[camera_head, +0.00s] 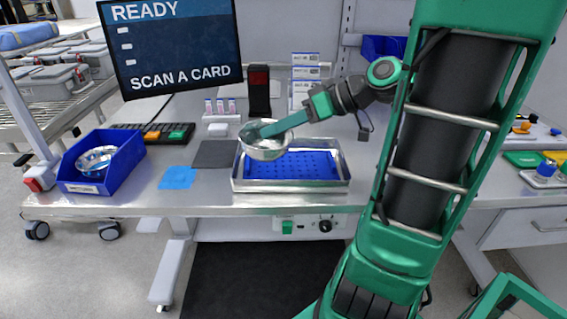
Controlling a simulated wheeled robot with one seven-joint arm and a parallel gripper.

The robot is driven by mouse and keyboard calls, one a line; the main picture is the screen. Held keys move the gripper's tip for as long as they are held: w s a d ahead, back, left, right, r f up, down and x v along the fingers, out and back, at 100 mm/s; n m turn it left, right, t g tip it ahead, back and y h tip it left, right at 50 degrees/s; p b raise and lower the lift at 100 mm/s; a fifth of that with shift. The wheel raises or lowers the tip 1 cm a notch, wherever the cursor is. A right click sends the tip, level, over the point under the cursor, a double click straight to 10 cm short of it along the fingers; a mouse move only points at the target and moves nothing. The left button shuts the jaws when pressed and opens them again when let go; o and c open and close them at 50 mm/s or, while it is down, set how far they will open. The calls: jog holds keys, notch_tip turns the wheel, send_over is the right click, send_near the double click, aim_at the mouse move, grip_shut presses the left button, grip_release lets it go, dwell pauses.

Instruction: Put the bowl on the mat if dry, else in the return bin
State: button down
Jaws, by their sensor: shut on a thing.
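A silver metal bowl (264,147) hangs above the left end of a steel tray. My gripper (266,131) is shut on the bowl's rim, reaching in from the right. I cannot tell from this view whether the bowl is wet or dry. A dark grey mat (215,154) lies flat on the bench just left of the tray, with nothing on it. A blue bin (125,165) stands at the bench's left end and holds a shiny metal bowl (97,160).
The steel tray (342,179) has a blue perforated insert (300,166). A light blue cloth (178,178) lies between bin and mat. A screen (170,45) reads "READY" and "SCAN A CARD". A black upright device (259,92) and small boxes stand behind.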

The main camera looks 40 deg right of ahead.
jog(key=shift+w+a, duration=0.15)
jog(key=shift+w+a+g, duration=0.1)
jog(key=shift+w+g, duration=0.2)
jog(key=shift+w+a, duration=0.1)
jog(key=shift+w, duration=0.7)
send_over(297, 156)
notch_tip(297, 156, down, 7)
jog(key=shift+s+r, duration=0.1)
jog(key=shift+f, duration=2.05)
jog(key=c, duration=2.2)
grip_release()
jog(key=shift+f, duration=0.1)
jog(key=o, duration=0.5)
jog(key=shift+c, duration=0.2)
